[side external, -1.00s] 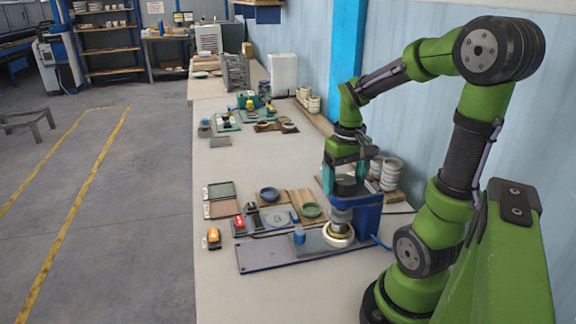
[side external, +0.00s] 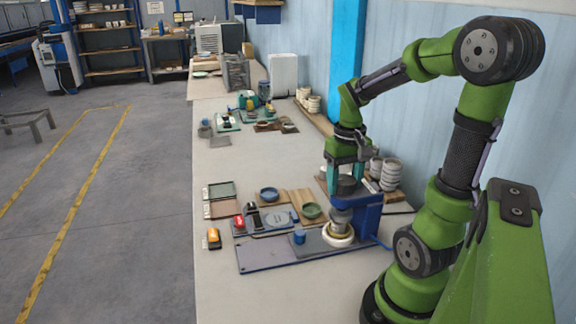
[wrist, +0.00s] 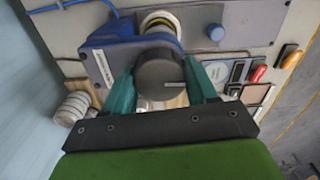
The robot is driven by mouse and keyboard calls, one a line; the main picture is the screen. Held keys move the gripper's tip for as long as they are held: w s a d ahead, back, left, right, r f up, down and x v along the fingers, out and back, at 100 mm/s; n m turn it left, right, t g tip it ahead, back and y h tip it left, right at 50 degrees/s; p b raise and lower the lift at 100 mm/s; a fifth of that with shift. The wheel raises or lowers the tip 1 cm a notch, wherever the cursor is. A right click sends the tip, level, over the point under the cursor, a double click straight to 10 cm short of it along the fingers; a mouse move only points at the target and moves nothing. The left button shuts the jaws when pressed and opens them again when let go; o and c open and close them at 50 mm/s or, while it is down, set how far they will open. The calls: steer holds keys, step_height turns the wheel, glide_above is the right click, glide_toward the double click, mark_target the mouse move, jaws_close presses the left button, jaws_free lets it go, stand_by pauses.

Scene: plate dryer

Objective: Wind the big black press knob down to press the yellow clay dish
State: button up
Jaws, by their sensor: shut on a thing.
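The big black press knob (side external: 347,186) tops the blue press in the side view and shows as a dark round cap (wrist: 161,76) in the wrist view. My gripper (side external: 346,180) points down with its teal fingers on either side of the knob, shut on it. In the wrist view my gripper (wrist: 161,90) has a finger at each side of the knob. The blue press (side external: 367,214) stands on a grey-blue base plate. Below the knob is a grey ram, and under it a pale ring (side external: 338,238) with a yellowish edge. The dish's surface is mostly hidden under the ram.
A small blue knob (side external: 299,236) stands on the base plate (side external: 270,256). Bowls, coloured tiles and red and orange switches lie to the left. Stacked white dishes (side external: 390,176) stand close behind the press. The bench front left is clear.

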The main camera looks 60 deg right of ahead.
mark_target(345, 179)
steer(key=m, duration=0.4)
steer(key=shift+m, duration=0.4)
steer(key=m, duration=0.5)
steer(key=shift+m, duration=0.3)
steer(key=m, duration=0.4)
steer(key=shift+m, duration=2.4)
steer(key=o, duration=1)
steer(key=shift+o, duration=0.2)
step_height(345, 179, up, 17)
